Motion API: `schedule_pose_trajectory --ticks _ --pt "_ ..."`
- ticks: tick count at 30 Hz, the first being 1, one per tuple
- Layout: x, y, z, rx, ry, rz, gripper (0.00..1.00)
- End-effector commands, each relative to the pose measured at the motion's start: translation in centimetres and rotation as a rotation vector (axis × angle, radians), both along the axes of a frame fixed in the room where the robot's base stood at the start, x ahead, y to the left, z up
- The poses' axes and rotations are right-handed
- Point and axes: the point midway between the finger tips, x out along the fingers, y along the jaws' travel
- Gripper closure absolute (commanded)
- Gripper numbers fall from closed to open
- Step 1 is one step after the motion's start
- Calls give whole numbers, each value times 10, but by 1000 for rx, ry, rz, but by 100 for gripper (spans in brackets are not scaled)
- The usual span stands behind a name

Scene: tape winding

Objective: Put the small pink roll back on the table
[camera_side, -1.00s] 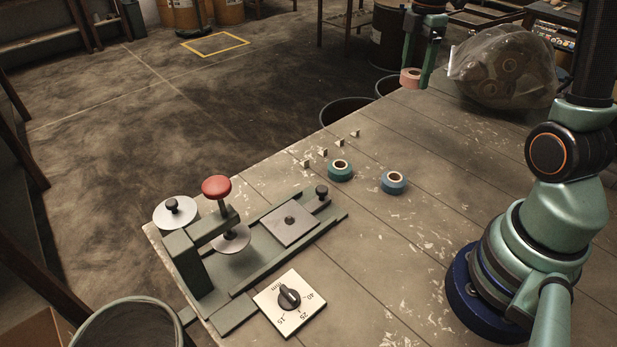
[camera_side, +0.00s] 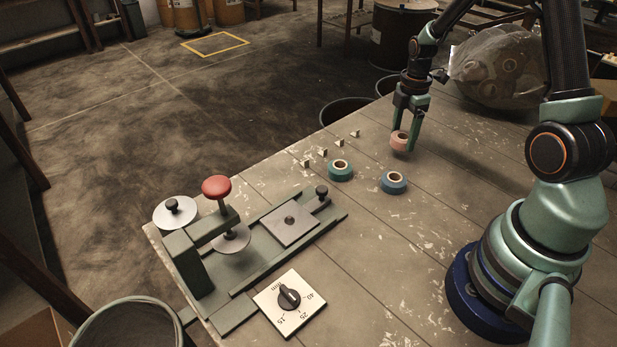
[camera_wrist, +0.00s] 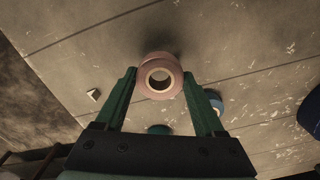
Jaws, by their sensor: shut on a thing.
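The small pink roll (camera_side: 399,140) is held between the fingertips of my gripper (camera_side: 408,137), near the far edge of the table (camera_side: 450,185). In the wrist view the pink roll (camera_wrist: 160,77) sits between the two green fingers of my gripper (camera_wrist: 160,85), its pale core facing the camera. My gripper is shut on it. It looks close above the table top; I cannot tell whether its underside touches. The spot beneath the roll is hidden.
A teal roll (camera_side: 340,171) and a blue roll (camera_side: 393,183) stand on the table nearby. Several small pale blocks (camera_side: 322,152) lie left of them. A winding jig with a red knob (camera_side: 216,187) and a dial plate (camera_side: 290,303) are at the front left. A clear bag (camera_side: 490,68) lies at the back.

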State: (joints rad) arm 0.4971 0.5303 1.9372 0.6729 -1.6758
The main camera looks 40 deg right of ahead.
Motion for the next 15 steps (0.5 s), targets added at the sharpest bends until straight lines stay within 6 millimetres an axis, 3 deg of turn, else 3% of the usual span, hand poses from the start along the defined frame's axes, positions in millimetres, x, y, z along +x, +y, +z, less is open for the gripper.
schedule_pose_trajectory --ticks 6,15 --pt "-1 0 -29 2 4 0 93" --pt "0 0 -33 0 0 0 93"
